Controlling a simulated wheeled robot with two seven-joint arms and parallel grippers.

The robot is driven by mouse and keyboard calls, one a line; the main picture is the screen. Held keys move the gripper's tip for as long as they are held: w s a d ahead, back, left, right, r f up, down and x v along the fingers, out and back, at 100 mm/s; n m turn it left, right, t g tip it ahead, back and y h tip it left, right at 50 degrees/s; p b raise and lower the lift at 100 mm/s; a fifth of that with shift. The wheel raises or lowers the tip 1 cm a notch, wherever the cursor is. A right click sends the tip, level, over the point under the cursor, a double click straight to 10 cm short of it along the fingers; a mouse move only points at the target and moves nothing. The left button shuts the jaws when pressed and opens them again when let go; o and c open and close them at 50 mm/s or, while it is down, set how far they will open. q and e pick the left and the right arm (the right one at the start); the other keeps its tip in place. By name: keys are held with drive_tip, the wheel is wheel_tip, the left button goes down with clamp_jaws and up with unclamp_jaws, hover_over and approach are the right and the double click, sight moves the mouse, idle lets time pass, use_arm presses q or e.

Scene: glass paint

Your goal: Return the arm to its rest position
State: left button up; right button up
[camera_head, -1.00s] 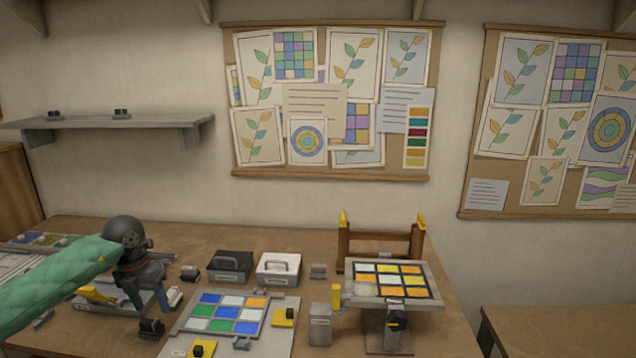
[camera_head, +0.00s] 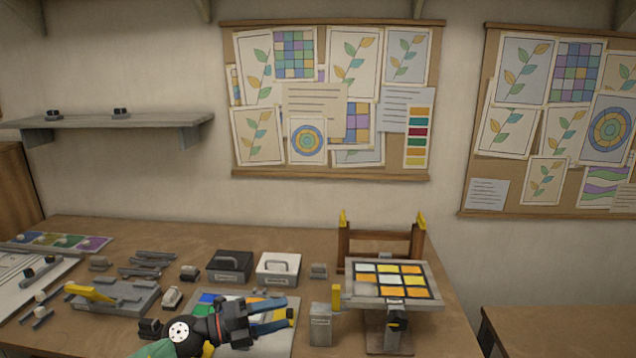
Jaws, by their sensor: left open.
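My left arm (camera_head: 160,348) comes in low at the bottom edge, with its green sleeve mostly out of view. My left gripper (camera_head: 287,317) is open and empty, its blue-tipped fingers pointing right. It is in front of the board with blue, green and white glass squares (camera_head: 262,345) and hides much of it. I cannot tell how high above the board it is. My right gripper is not in view.
A tilted stand (camera_head: 436,298) holding a yellow and orange glass panel is right of the gripper, with a grey block (camera_head: 320,325) between. A black box (camera_head: 230,265) and a white box (camera_head: 278,268) stand behind. Several grey tools lie at left.

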use_arm(q)
drive_tip(key=s+a+f+n+t+y, duration=0.15)
drive_tip(key=a+n+t+y, duration=0.25)
drive_tip(key=n+t+y, duration=0.55)
drive_tip(key=a+f+n+t+y, duration=0.3)
drive_tip(key=a+n+t+y, duration=0.1)
drive_tip(key=n, duration=1)
drive_tip(key=s+a+f+n+g+y, duration=0.3)
drive_tip(key=s+f+n, duration=0.1)
drive_tip(key=s+f, duration=0.15)
drive_tip(key=s+a+f+n+g+y, duration=0.2)
drive_tip(key=s+f+n+g, duration=0.15)
drive_tip(key=f, duration=0.35)
drive_tip(key=s+f+n+g+h, duration=0.1)
drive_tip(key=s+f+g, duration=0.45)
drive_tip(key=s, duration=0.55)
drive_tip(key=s+f+n+g, duration=0.1)
drive_tip(key=s+f+g, duration=0.4)
drive_tip(key=s, duration=0.5)
drive_tip(key=s+d+f, duration=0.2)
drive_tip(key=f, duration=1.7)
drive_tip(key=s+d+f+g, duration=0.1)
drive_tip(key=s+d+f, duration=0.1)
drive_tip(key=f, duration=1.8)
drive_tip(key=shift+s+d, duration=0.2)
drive_tip(key=shift+s, duration=0.35)
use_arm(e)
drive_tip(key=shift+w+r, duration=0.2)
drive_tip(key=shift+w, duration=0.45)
